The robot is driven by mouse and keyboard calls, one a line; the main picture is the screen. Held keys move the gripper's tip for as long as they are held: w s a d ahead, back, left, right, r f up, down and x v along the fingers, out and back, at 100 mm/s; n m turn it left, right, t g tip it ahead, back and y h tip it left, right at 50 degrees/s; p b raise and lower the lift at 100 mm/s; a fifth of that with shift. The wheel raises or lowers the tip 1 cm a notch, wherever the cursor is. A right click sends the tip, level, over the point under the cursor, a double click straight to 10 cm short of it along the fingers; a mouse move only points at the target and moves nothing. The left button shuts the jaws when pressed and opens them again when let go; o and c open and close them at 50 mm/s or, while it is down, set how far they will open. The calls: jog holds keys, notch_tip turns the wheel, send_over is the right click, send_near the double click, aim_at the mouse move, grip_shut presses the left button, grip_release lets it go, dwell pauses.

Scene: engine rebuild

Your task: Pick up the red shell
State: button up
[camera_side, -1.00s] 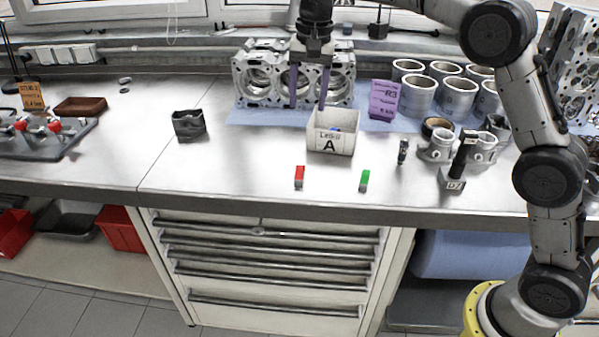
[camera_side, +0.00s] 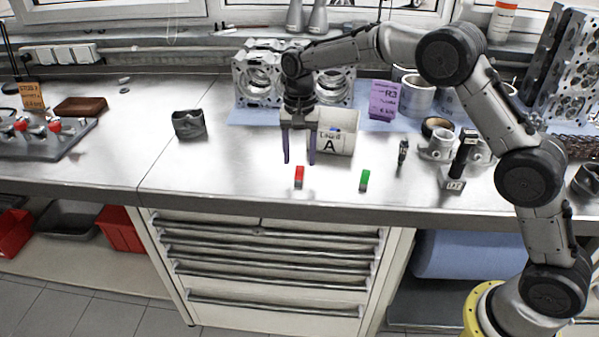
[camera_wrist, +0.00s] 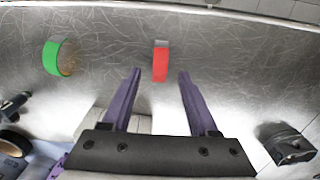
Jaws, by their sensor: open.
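The red shell (camera_side: 299,175) is a small red block with a grey end, upright on the steel bench near its front edge. It also shows in the wrist view (camera_wrist: 160,64), just beyond the fingertips and between their lines. My gripper (camera_side: 299,163) is open and empty, its two purple fingers pointing down above the bench, slightly behind the red shell. In the wrist view the fingers (camera_wrist: 160,72) are spread apart, with nothing between them.
A green shell (camera_side: 364,179) stands to the right. The white bin marked A (camera_side: 345,142) is close behind my gripper. The bench front edge is close.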

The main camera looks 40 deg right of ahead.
aim_at(300, 168)
notch_tip(300, 168, down, 4)
jog(key=shift+f, duration=0.25)
grip_shut()
dwell(0.3)
